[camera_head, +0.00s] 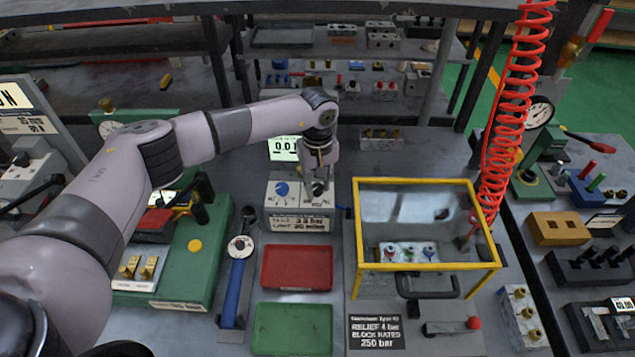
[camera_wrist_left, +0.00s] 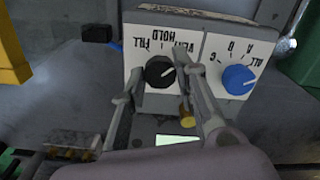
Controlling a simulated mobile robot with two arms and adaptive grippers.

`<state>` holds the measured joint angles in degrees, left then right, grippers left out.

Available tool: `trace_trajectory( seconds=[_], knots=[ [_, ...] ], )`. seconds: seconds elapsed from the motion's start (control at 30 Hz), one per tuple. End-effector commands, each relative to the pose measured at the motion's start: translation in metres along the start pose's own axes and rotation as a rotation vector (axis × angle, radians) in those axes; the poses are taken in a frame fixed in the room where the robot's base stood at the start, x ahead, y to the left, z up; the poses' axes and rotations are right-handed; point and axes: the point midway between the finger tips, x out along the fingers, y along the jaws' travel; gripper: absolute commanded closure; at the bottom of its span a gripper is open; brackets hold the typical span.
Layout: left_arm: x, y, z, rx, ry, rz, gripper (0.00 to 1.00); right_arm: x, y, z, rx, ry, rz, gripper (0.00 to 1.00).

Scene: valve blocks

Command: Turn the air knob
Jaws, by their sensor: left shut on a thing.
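The control box (camera_head: 298,222) stands on the bench in the middle of the head view. It carries a blue knob (camera_head: 282,189) at left and a black knob at right, mostly hidden by my left gripper (camera_head: 319,185). In the left wrist view the black knob (camera_wrist_left: 159,73) sits under a label reading FILL, HOLD and VENT, and the blue knob (camera_wrist_left: 238,80) is to its right. The fingers of my left gripper (camera_wrist_left: 161,70) lie on both sides of the black knob, shut on it. My right gripper is out of view.
A digital display (camera_head: 284,148) stands behind the box. A yellow-framed clear guard (camera_head: 415,182) is close on the right, with a red coiled hose (camera_head: 510,110) beyond. Red (camera_head: 297,267) and green (camera_head: 292,329) trays and a blue-handled torque wrench (camera_head: 236,282) lie in front.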

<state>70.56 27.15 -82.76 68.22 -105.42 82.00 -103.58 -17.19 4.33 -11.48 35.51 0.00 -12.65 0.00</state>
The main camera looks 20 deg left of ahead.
Motion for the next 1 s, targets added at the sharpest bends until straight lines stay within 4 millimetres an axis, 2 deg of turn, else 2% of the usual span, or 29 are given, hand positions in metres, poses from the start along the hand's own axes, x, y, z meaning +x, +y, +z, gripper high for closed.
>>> trace_trajectory(
  seconds=[0.03, 0.3, 0.67, 1.0],
  knots=[
    [0.0, 0.0, 0.0, 0.0, 0.0, 0.001, 0.82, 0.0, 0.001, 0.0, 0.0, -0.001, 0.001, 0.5],
    [0.0, 0.0, 0.0, 0.0, 0.0, 0.001, 1.0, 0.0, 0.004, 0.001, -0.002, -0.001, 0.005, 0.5],
    [0.001, 0.001, 0.0, -0.054, 0.001, 0.002, 1.0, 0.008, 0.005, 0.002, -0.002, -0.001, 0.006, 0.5],
    [0.004, 0.001, -0.001, -0.297, 0.002, 0.002, 1.0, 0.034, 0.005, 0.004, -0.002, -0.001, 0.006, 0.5]
  ],
)
